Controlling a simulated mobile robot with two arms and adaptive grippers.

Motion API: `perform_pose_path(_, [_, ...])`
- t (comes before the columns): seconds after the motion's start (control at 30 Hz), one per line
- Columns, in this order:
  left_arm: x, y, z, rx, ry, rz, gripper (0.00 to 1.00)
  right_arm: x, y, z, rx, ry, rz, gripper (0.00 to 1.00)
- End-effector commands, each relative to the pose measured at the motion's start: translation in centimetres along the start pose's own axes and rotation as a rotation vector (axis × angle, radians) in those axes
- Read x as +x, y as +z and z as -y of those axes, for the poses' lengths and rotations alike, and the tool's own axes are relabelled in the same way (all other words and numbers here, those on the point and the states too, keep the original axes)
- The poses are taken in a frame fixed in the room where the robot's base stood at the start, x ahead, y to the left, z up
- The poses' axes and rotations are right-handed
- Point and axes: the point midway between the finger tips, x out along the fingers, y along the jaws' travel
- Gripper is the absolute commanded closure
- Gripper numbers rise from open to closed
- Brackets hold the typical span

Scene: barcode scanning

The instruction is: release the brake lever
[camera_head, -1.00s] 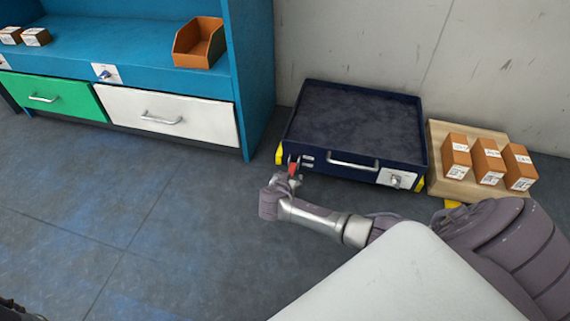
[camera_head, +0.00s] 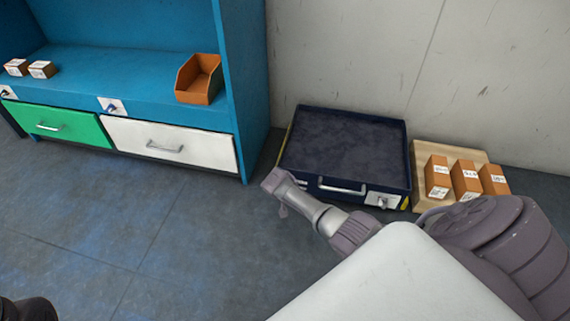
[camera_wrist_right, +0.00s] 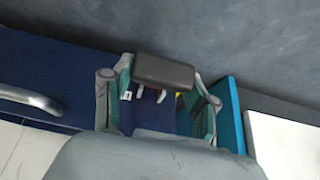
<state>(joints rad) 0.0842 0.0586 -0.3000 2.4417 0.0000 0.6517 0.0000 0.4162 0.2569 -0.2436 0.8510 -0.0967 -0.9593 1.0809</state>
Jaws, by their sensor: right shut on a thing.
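The dark blue cart (camera_head: 345,148) stands on the floor by the wall, a silver handle (camera_head: 342,187) on its front. My right gripper is at the cart's front left corner in the head view, its fingertips hidden behind my wrist. In the right wrist view my right gripper (camera_wrist_right: 165,74) is shut, its fingers meeting at a dark block over the blue cart front (camera_wrist_right: 66,86). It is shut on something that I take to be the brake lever. No red of the lever shows in either current view. My left gripper is not clearly in view.
A blue shelf unit (camera_head: 245,85) with a green drawer (camera_head: 62,125) and a white drawer (camera_head: 170,146) stands left of the cart. An orange bin (camera_head: 198,80) is on it. Several orange boxes sit on a wooden board (camera_head: 422,168) at the right.

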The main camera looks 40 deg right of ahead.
Motion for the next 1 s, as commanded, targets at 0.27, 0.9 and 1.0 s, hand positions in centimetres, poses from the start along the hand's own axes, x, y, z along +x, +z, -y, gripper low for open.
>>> perform_pose_path(0.27, [-0.18, 0.07, 0.02, -0.001, -0.003, 0.009, 0.6, -0.01, -0.09, -0.09, -0.001, 0.002, 0.019, 1.0])
perform_pose_path(0.9, [-0.15, 0.06, 0.01, -0.002, -0.003, 0.008, 0.6, -0.05, -0.17, -0.02, -0.001, 0.001, 0.016, 0.17])
perform_pose_path(1.0, [-0.16, 0.08, 0.06, -0.001, -0.003, 0.008, 0.6, -0.14, -0.17, 0.0, -0.001, 0.0, 0.016, 0.17])
